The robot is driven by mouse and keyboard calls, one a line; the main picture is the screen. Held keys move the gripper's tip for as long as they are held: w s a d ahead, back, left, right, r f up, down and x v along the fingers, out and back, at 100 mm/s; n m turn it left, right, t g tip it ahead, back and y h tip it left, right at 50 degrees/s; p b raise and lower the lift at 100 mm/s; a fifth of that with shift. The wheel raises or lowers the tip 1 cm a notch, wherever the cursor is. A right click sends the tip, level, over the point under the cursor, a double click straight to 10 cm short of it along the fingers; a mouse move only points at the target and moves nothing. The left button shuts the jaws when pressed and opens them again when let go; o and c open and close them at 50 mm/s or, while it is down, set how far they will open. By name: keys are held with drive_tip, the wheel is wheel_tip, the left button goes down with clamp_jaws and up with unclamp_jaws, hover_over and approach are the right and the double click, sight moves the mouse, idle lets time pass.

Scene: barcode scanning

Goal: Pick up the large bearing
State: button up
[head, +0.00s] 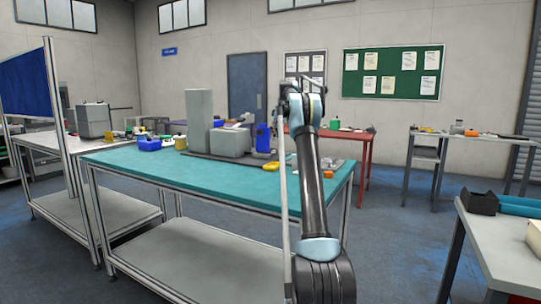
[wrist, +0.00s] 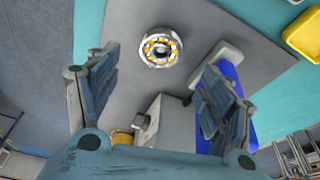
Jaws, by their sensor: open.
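The large bearing (wrist: 159,47) shows in the wrist view as a metal ring with orange balls around a dark centre. It lies on a grey mat (wrist: 195,22) on the teal workbench. My gripper (wrist: 155,82) is open, with its two fingers spread left and right of the view. The bearing lies beyond the fingertips, roughly midway between them, and nothing is held. In the head view my arm reaches over the teal workbench (head: 220,187). The bearing cannot be made out there, and my gripper is not clearly visible behind the arm.
A tall grey block (head: 199,120) and a lower grey box (head: 229,142) stand on the workbench. A yellow tray (wrist: 304,36) lies right of the mat. The front of the bench is clear.

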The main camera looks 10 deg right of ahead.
sight(271, 151)
drive_tip(key=shift+x, duration=3.7)
drive_tip(key=c, duration=1.3)
drive_tip(key=shift+c, duration=0.8)
drive_tip(key=shift+r, duration=0.15)
